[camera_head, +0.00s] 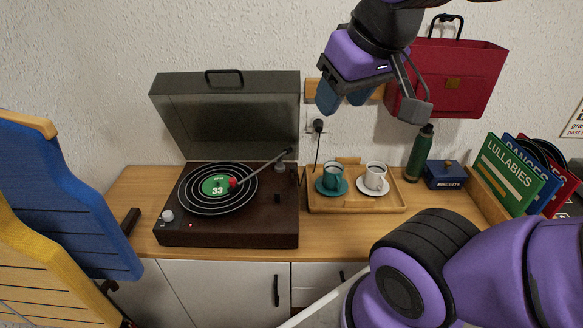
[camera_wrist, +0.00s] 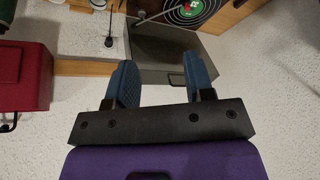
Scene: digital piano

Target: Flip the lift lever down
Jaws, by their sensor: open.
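The record player (camera_head: 228,232) stands open on the sideboard, with a black record (camera_head: 243,200) with a green "33" label on its platter. Its tonearm (camera_head: 262,167) reaches from the back right over the record, with a red head near the label. A small dark part (camera_head: 278,198) on the right of the deck may be the lift lever; its position is too small to tell. My gripper (camera_head: 343,99) is open and empty, high near the wall, right of the raised lid (camera_head: 232,118). In the wrist view my gripper (camera_wrist: 160,64) has its blue fingers apart, with the player beyond.
A wooden tray (camera_head: 355,206) with a teal cup (camera_head: 332,176) and a white cup (camera_head: 376,176) stands right of the player. A green bottle (camera_head: 419,154), a blue box (camera_head: 446,175) and record sleeves (camera_head: 510,174) are farther right. A red bag (camera_head: 452,75) hangs on the wall.

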